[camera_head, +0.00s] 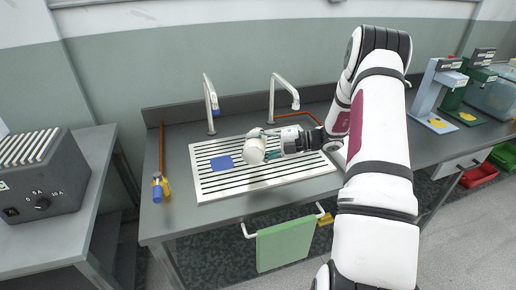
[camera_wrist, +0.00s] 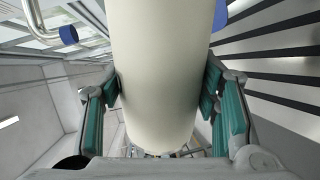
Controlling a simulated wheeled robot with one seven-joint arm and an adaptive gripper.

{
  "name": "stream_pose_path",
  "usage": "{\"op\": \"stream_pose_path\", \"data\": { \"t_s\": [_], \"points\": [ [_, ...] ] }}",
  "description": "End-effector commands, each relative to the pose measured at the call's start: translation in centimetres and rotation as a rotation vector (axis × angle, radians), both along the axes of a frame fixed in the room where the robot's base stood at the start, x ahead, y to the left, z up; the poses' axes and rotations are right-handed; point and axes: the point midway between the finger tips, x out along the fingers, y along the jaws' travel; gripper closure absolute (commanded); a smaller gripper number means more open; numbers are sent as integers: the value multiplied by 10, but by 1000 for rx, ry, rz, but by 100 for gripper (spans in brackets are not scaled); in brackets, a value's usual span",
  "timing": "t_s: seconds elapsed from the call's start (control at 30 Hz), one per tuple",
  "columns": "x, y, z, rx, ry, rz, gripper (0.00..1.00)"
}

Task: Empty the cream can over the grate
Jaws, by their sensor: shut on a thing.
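The cream can (camera_head: 254,150) is held over the white slatted grate (camera_head: 215,186) in the head view. It looks tipped over, and I cannot tell whether anything is in it or flowing out. In the wrist view the can (camera_wrist: 165,70) fills the middle, between the green finger pads. My gripper (camera_head: 272,143) is shut on the can; it also shows in the wrist view (camera_wrist: 162,105). A flat blue patch (camera_head: 222,163) lies on the grate just left of the can.
Two white taps (camera_head: 209,102) (camera_head: 284,92) stand behind the grate. A green towel (camera_head: 287,243) hangs at the bench front. A grey box with a dial (camera_head: 42,178) is at far left. Blue and green devices (camera_head: 436,95) stand right.

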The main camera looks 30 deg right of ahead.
Motion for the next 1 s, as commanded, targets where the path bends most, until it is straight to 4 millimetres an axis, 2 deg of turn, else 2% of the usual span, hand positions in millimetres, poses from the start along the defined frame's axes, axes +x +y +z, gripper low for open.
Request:
{"op": "stream_pose_path", "data": {
  "t_s": [0.73,1.0],
  "points": [
    [3,-3,6,50,59,0,93],
    [-5,4,-16,-116,-138,-1,93]
  ]
}}
